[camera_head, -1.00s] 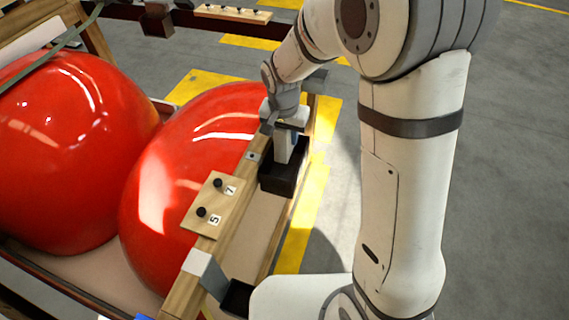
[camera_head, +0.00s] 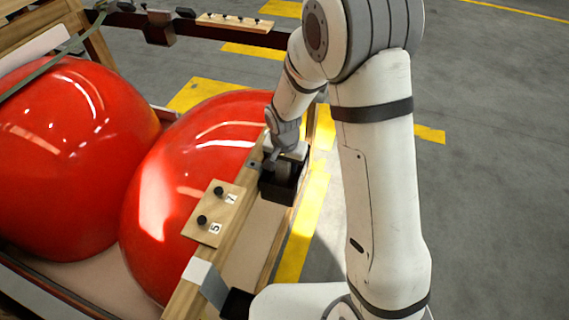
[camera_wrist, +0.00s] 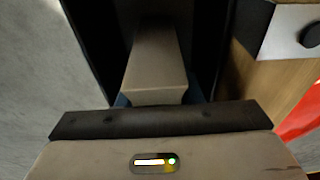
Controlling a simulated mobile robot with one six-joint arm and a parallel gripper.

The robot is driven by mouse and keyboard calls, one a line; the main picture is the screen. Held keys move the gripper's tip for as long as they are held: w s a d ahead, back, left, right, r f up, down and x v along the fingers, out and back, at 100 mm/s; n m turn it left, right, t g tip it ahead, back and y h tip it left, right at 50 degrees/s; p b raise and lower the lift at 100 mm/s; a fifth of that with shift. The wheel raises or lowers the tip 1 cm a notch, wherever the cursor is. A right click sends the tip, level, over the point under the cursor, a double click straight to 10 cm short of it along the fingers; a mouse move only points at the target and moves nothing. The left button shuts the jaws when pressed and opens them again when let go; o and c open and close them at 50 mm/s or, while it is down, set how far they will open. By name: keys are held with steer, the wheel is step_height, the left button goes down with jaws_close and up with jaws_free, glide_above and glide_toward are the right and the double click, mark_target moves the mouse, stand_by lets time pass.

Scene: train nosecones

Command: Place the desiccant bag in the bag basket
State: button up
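The bag basket (camera_head: 277,189) is a black open box hung on the outer side of the wooden crate rail. It also shows in the wrist view as dark walls (camera_wrist: 92,40) around my gripper finger. My gripper (camera_head: 287,165) points down at the basket, its lower end inside the opening. In the wrist view one pale finger of my gripper (camera_wrist: 155,75) reaches into the basket and hides what lies behind it. Dark blue slivers (camera_wrist: 195,95) show beside the finger, possibly the desiccant bag. The rest of the bag is hidden, and I cannot see the finger gap.
Two large red nosecones (camera_head: 70,150) lie in the wooden crate left of the basket. A wooden plate with black knobs and the numbers 5 and 7 (camera_head: 215,212) sits on the rail (camera_head: 237,240). Grey floor with yellow markings (camera_head: 303,240) is clear on the right.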

steer(key=shift+o, duration=1)
steer(key=shift+r, duration=0.15)
steer(key=r, duration=0.4)
steer(key=s+r, duration=0.1)
steer(key=r, duration=0.6)
steer(key=shift+s+a+r, duration=0.15)
steer(key=shift+a+r, duration=0.1)
steer(key=shift+r, duration=0.1)
steer(key=shift+s+d+r, duration=0.1)
steer(key=shift+d+r, duration=0.05)
steer(key=shift+r, duration=0.1)
steer(key=s+d+r+n, duration=0.2)
steer(key=s+d+r, duration=0.2)
steer(key=s+d, duration=0.3)
steer(key=s+d+r+n+t, duration=0.1)
steer(key=s+d+r, duration=0.4)
steer(key=s, duration=0.6)
steer(key=shift+d+r+n, duration=0.15)
steer(key=shift+d+n, duration=0.35)
steer(key=shift+d, duration=0.4)
